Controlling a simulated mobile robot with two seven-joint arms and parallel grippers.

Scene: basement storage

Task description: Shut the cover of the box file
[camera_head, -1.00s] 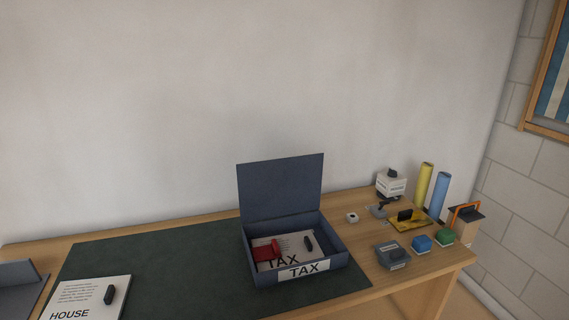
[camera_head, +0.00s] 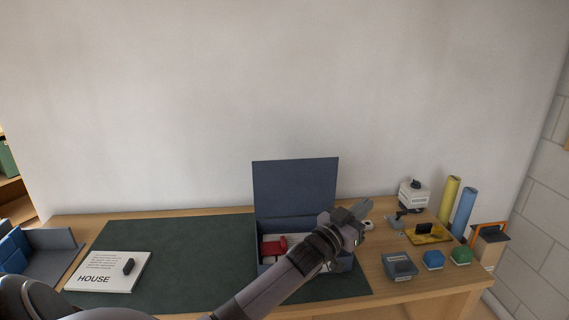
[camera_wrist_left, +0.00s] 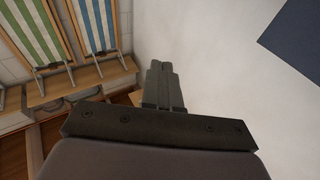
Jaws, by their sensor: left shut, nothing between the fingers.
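The box file (camera_head: 262,262) stands on the dark green desk mat, its blue-grey cover (camera_head: 295,187) raised open at the back. A red object (camera_head: 274,246) and white paper lie inside; my left arm hides the front and much of the right of the box. My left gripper (camera_head: 363,207) is shut and empty, above and to the right of the box, apart from the cover. In the left wrist view its closed fingers (camera_wrist_left: 162,87) point past the wall, and a dark blue-grey corner, likely the cover (camera_wrist_left: 297,38), shows at upper right. My right gripper is not in view.
A white HOUSE booklet (camera_head: 108,271) lies on the mat (camera_head: 190,262) at left. A grey tray (camera_head: 62,247) with blue items is farther left. Right of the box are a grey box (camera_head: 399,267), blue and green blocks, a yellow pad (camera_head: 440,234), and yellow and blue rolls.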

